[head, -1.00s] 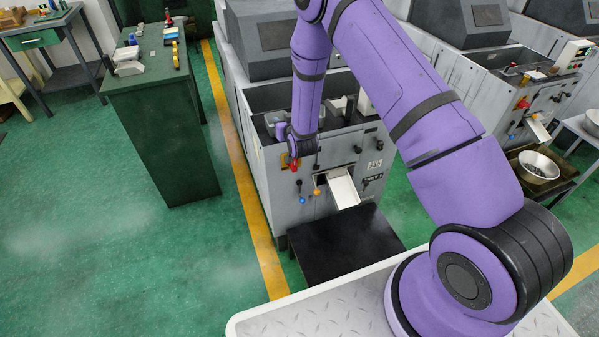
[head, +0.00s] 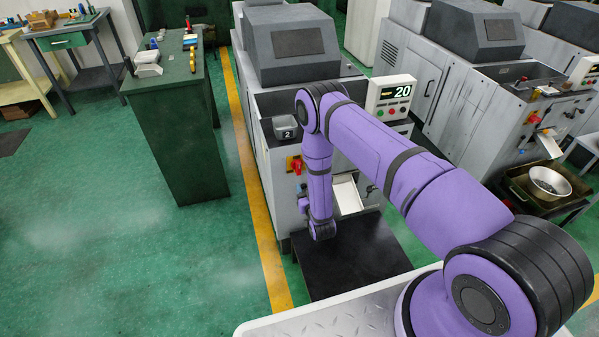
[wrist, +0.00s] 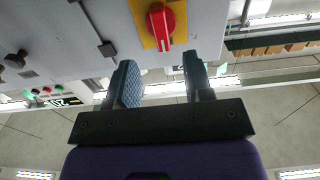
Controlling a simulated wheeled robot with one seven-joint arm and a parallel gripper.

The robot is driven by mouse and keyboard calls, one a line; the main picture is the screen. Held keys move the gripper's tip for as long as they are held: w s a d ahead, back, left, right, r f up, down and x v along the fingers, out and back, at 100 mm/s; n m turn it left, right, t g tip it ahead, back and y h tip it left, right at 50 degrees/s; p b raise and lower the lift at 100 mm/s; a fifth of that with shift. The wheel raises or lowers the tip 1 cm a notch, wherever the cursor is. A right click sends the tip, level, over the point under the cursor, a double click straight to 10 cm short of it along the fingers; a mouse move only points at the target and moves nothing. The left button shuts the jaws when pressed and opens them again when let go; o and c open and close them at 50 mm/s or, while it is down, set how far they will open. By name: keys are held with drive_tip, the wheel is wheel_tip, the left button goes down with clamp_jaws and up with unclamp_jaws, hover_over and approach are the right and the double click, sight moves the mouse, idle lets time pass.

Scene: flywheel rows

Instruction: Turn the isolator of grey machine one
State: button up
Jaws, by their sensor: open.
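The isolator (head: 297,166) is a red knob on a yellow plate on the grey machine's (head: 284,207) front, left of the chute. In the wrist view the red isolator (wrist: 160,25) is at the top centre, with its handle bar upright in the picture. My gripper (wrist: 160,78) is open and empty. Its two fingers point toward the panel, apart from the knob, which lies beyond the fingertips and roughly in line with the gap. In the head view my arm hangs in front of the machine and the fingers cannot be made out.
A display (head: 391,97) reading 20 stands on the machine. A pale chute (head: 346,195) and a black platform (head: 352,258) are below. A dark lever (wrist: 107,48) is left of the isolator in the wrist view.

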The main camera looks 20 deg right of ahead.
sight(299, 172)
drive_tip(key=w, duration=0.9)
drive_tip(key=shift+w, duration=0.3)
drive_tip(key=shift+c, duration=0.5)
clamp_jaws()
